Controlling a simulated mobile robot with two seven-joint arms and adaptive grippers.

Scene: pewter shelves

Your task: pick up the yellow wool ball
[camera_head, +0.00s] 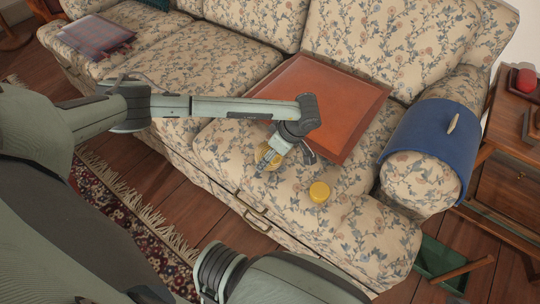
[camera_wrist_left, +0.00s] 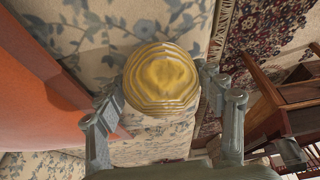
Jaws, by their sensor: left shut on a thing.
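A yellow wool ball (camera_wrist_left: 162,75) with ridged layers sits between the two fingers of my left gripper (camera_wrist_left: 158,88) in the left wrist view. The left gripper is shut on it. In the head view my left gripper (camera_head: 270,159) points down at the sofa seat, and the ball (camera_head: 264,163) is partly hidden behind its fingers. I cannot tell whether the ball still touches the cushion. My right gripper is not in view.
A large red-brown board (camera_head: 345,105) lies close behind the gripper. A blue cloth (camera_head: 425,145) covers the right armrest. A plaid item (camera_head: 95,36) lies at the left.

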